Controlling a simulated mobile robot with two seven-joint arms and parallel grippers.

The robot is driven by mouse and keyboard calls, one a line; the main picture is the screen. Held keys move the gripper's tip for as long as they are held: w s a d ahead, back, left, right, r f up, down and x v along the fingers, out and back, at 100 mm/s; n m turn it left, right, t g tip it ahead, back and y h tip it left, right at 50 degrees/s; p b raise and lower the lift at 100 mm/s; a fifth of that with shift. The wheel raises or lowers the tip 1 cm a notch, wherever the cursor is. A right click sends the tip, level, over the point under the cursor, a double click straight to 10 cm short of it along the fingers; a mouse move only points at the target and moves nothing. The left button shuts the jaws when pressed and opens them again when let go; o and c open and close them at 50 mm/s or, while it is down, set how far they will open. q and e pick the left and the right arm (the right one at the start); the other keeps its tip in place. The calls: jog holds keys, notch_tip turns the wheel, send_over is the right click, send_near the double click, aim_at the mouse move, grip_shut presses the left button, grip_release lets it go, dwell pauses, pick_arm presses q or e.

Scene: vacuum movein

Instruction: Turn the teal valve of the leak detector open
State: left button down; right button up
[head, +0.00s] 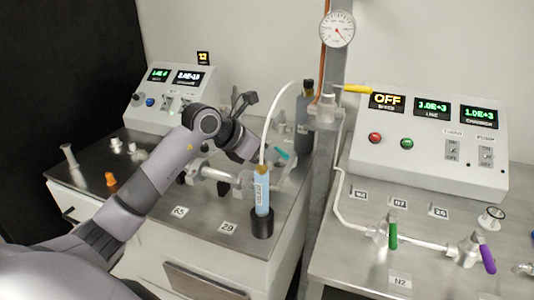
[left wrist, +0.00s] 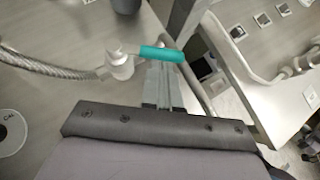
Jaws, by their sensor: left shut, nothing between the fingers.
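The teal valve handle (left wrist: 162,53) lies crosswise at the tips of my left gripper in the left wrist view, joined to a white valve body (left wrist: 119,66). In the head view the teal handle (head: 278,152) shows partly, just beyond my left wrist. My left gripper (left wrist: 161,68) is shut and empty, its fingers pointing at the handle's middle. I cannot tell whether the tips touch it. In the head view the left gripper (head: 264,156) hangs over the left bench, and its tips are hard to make out. My right gripper is not in view.
A grey post (head: 323,150) rises between the benches. A braided hose (left wrist: 50,70) runs to the valve. The right bench has a green-handled valve (head: 392,236) and a purple-handled valve (head: 487,258).

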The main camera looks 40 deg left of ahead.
aim_at(285, 153)
pick_arm(q)
jog(key=shift+w+d, duration=0.15)
jog(key=shift+d, duration=0.05)
jog(key=shift+w+d+b, duration=0.3)
jog(key=shift+w+d, duration=0.75)
jog(key=shift+w, duration=0.4)
jog(key=shift+b, duration=0.3)
jog(key=shift+s+a, duration=0.4)
jog(key=shift+a, duration=0.25)
jog(key=shift+s+f+b, duration=0.1)
jog(key=shift+b, duration=0.2)
